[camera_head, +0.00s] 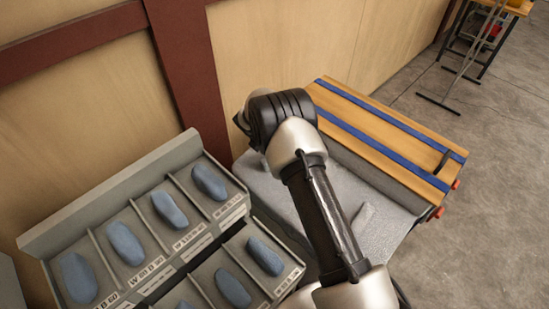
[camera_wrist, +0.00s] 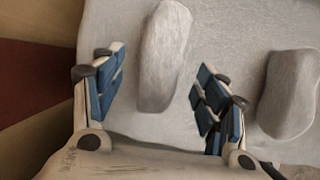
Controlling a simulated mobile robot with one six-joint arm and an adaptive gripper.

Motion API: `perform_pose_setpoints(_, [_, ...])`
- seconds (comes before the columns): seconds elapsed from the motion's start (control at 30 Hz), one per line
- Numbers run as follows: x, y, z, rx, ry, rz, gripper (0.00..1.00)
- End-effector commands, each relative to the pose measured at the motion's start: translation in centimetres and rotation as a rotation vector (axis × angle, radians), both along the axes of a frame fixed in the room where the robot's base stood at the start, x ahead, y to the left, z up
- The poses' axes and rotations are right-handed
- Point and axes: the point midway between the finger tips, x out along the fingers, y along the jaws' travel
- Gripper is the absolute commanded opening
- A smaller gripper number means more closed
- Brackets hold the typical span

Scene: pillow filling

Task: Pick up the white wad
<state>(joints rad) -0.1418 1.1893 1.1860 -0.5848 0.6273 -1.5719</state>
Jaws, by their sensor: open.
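In the wrist view, an elongated white wad (camera_wrist: 163,55) lies on a pale, flat fabric-like surface (camera_wrist: 235,25). My gripper (camera_wrist: 157,70) is open, with blue-padded fingers on either side of the wad's lower part. Clear gaps show between the wad and both fingers, and I cannot tell the height between them. A second white wad (camera_wrist: 290,95) lies to the right, outside the right finger. In the head view, one white wad (camera_head: 364,216) shows on the pale surface, right of my arm. My gripper's fingers are hidden there behind my arm.
A grey bin rack (camera_head: 110,190) with blue oval pieces (camera_head: 209,182) in labelled compartments stands at left. A wooden board with blue strips (camera_head: 390,135) lies beyond the pale surface. A wooden wall with a dark red post (camera_head: 190,75) is behind. Concrete floor is open at right.

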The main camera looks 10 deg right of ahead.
Motion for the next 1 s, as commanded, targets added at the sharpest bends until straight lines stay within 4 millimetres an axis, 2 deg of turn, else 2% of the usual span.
perform_pose_setpoints(0.03, [0.0, -0.3, -1.1, -0.001, 0.003, -0.001, 0.67])
perform_pose_setpoints(0.2, [0.6, -1.0, -3.6, 0.000, 0.002, -0.003, 0.67])
perform_pose_setpoints(0.3, [0.8, -1.3, -4.2, 0.000, 0.002, -0.002, 0.67])
perform_pose_setpoints(0.5, [0.9, -1.2, -4.0, 0.000, 0.000, -0.001, 0.66])
perform_pose_setpoints(1.0, [0.8, -1.2, -4.0, 0.000, 0.001, 0.000, 0.33])
